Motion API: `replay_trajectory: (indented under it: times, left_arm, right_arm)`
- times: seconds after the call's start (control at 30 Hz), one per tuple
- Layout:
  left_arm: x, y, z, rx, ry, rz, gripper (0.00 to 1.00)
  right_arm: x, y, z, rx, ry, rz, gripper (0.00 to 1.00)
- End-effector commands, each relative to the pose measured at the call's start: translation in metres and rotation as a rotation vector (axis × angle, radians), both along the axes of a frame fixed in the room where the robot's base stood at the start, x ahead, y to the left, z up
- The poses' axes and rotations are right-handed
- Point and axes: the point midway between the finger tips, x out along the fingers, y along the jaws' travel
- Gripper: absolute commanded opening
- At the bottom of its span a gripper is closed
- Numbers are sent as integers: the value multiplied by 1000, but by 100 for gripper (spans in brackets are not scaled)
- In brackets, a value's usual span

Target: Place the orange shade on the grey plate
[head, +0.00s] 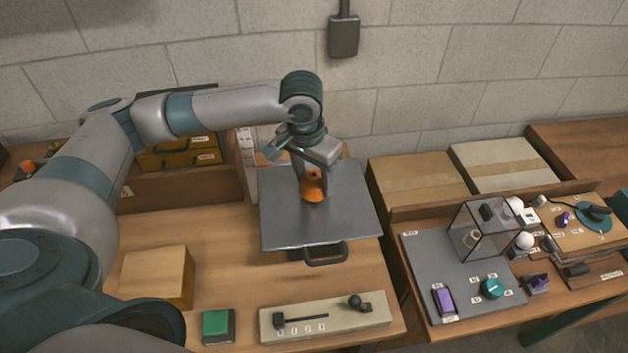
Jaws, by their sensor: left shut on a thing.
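The orange shade (313,188) is a small cone-like piece at the middle of the grey plate (345,222). My left gripper (313,172) points down over the plate and is shut on the shade near its top. The shade looks upright, with its lower edge at or just above the plate; I cannot tell whether it touches. The gripper hides part of the shade's upper side. My right gripper is not in view.
A wooden block (157,277), a green button box (217,325) and a slider panel (325,318) sit in front. To the right, a grey board (420,262) holds a clear box (482,230) and small lamp parts. Cardboard boxes (415,180) stand behind.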

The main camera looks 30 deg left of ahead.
Motion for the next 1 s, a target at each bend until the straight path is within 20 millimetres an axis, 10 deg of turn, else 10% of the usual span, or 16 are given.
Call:
replay_trajectory:
  times: [0.53,0.57,0.63,1.0]
  left_arm:
    - [0,0,-18,0,-1,0,26]
    - [0,0,-19,0,-1,0,51]
    - [0,0,-19,0,-2,0,68]
    - [0,0,-18,0,-2,0,68]
  right_arm:
    - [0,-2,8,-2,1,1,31]
    - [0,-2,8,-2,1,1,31]
    - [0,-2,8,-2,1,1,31]
    - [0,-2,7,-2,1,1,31]
